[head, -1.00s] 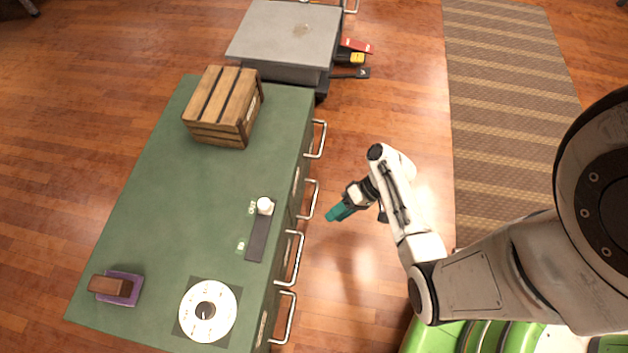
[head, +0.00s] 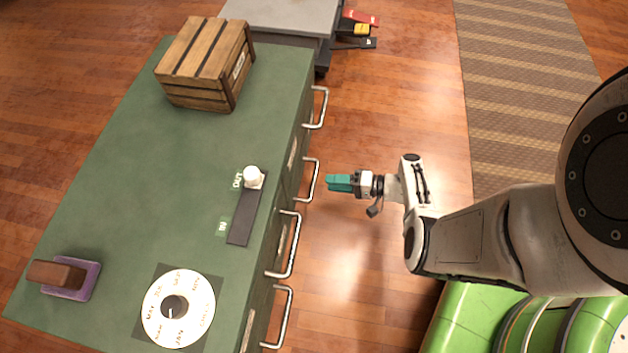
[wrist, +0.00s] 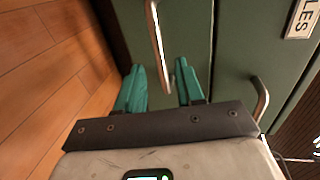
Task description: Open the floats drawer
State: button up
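The green cabinet (head: 150,150) has several drawers with metal bar handles along its right side. The drawer labels are too small to read in the head view, so I cannot tell which is the floats drawer. My gripper (head: 333,182) is open and empty, just right of the second handle from the far end (head: 313,180). In the wrist view, a handle (wrist: 156,40) runs up between the lines of the two teal fingers (wrist: 160,78), by the green drawer fronts. A neighbouring label at the right edge reads "LES", cut off. The drawers look shut.
On the cabinet top are a wooden crate (head: 200,70), a slider with a white knob (head: 252,177), a white dial (head: 160,325) and a brown block on a purple base (head: 62,276). A grey-topped unit (head: 280,15) stands beyond. Floor (head: 360,290) right of the cabinet is clear.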

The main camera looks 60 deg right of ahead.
aim_at(314, 181)
jog(key=b+x, duration=0.1)
jog(key=x, duration=0.5)
jog(key=shift+w+a, duration=0.15)
jog(key=shift+w, duration=0.2)
jog(key=shift+c, duration=0.3)
grip_shut()
